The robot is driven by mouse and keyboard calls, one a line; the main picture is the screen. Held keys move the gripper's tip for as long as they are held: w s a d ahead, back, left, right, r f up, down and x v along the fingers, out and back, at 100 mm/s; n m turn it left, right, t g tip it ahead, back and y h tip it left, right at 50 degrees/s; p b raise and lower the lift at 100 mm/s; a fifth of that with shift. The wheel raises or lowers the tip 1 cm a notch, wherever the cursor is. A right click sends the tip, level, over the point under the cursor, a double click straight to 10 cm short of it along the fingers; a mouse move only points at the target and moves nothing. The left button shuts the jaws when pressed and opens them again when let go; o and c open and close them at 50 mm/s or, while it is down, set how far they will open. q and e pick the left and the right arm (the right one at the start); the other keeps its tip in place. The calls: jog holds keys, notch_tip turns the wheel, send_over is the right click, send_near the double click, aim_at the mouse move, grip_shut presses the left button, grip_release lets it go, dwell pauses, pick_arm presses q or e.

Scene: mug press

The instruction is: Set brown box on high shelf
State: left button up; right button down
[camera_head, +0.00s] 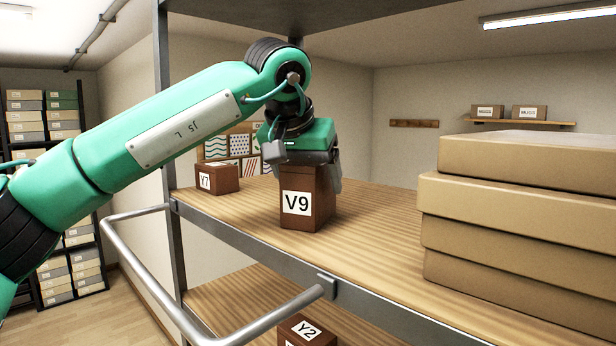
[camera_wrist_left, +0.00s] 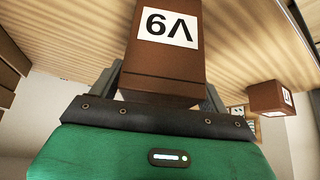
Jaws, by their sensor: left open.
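The brown box marked V9 (camera_head: 306,203) stands upright on the wooden high shelf (camera_head: 375,240), near its front edge. In the left wrist view the V9 box (camera_wrist_left: 165,70) sits between the two fingers, its label upside down. My left gripper (camera_head: 308,168) is at the top of this box with its jaws open, one finger on each side. The top of the box is partly hidden by the gripper. My right gripper does not show.
A smaller brown box marked Y7 (camera_head: 217,178) stands to the left on the same shelf. Large stacked cartons (camera_head: 520,215) fill the right. A box marked Y2 (camera_head: 306,331) is on the level below. A metal rail (camera_head: 225,335) runs in front, and a grey post (camera_head: 164,100) stands left.

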pick_arm(q)
jog(key=b+v, duration=0.3)
jog(key=v, duration=0.9)
jog(key=shift+r, duration=0.2)
jog(key=shift+f, duration=0.1)
